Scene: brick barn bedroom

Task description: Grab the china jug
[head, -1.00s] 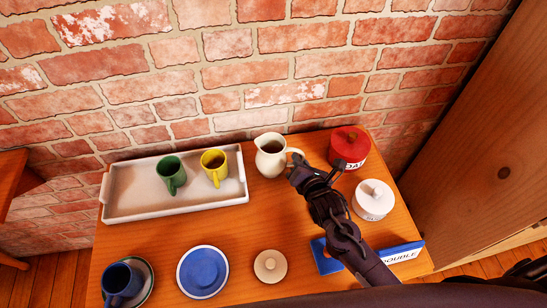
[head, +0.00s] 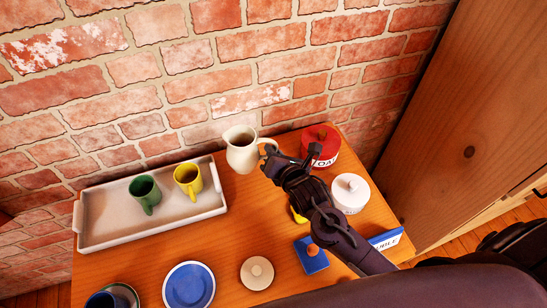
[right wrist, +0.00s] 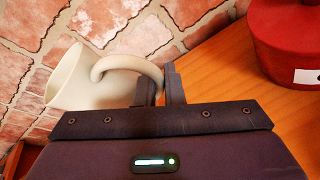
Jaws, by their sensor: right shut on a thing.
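The cream china jug (head: 241,153) is upright at the back of the wooden table, right of the tray. My right gripper (head: 268,152) reaches it from the right and is shut on its handle. In the right wrist view the jug (right wrist: 85,82) lies to the left, and its curved handle passes between the fingers (right wrist: 160,88). The jug looks slightly raised, but its base is partly unclear. My left gripper is not in view.
A white tray (head: 100,230) holds a green mug (head: 145,191) and a yellow mug (head: 188,179). A red tin (head: 321,146) and a white lidded pot (head: 350,194) stand close right of my gripper. A blue plate (head: 189,287) and round lid (head: 257,273) lie in front. A brick wall is behind.

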